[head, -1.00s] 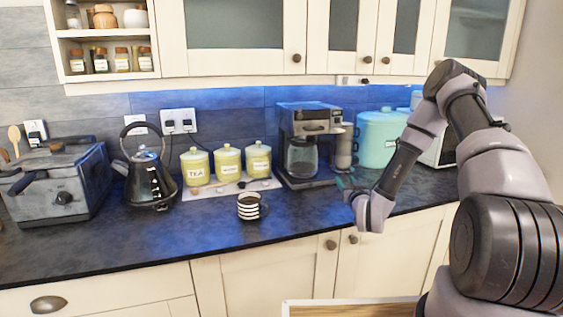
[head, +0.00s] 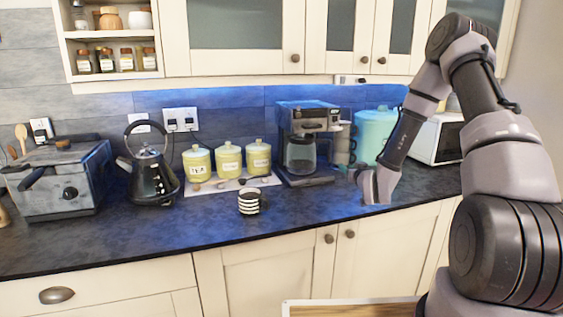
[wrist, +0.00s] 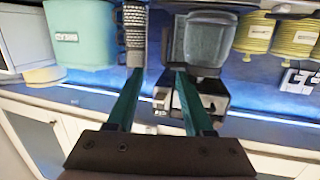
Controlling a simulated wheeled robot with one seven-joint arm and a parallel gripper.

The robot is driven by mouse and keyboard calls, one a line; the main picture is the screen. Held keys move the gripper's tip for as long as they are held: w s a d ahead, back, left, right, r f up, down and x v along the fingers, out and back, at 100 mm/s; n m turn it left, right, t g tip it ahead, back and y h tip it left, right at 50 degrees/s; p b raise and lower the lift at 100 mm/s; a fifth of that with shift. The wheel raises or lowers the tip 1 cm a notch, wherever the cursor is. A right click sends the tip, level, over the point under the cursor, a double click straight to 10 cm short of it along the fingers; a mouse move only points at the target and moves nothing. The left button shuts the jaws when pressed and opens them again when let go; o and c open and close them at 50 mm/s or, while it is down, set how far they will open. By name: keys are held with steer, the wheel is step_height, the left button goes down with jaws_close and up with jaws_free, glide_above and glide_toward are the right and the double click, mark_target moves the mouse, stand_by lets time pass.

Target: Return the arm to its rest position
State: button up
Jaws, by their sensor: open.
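My arm (head: 513,165) rises at the right of the head view, bends at the top and comes down over the counter's front edge. The coffee maker's glass jug (wrist: 207,42) shows beyond the fingers.
A striped mug (head: 249,202) stands on the dark counter (head: 150,233), left of my gripper. Yellow canisters (head: 228,161), a kettle (head: 152,180) and a toaster (head: 62,180) stand further left. A turquoise container (head: 373,135) and a white microwave (head: 436,140) are behind my arm. Cabinets hang above.

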steer(key=s+d+r+m+g+h, duration=0.15)
steer(key=s+r, duration=0.25)
steer(key=r, duration=0.5)
steer(key=s+d+r+g, duration=0.1)
steer(key=s+r+g, duration=0.3)
steer(key=r, duration=0.5)
steer(key=s+r+m+g, duration=0.1)
steer(key=s+r, duration=0.2)
steer(key=s, duration=0.6)
steer(key=s+a+r+m+g+y, duration=0.1)
steer(key=s+r, duration=0.2)
steer(key=s, duration=0.7)
steer(key=s+a+r+m+g+y, duration=0.1)
steer(key=s+r+g, duration=0.1)
steer(key=s, duration=0.8)
steer(key=shift+r, duration=0.8)
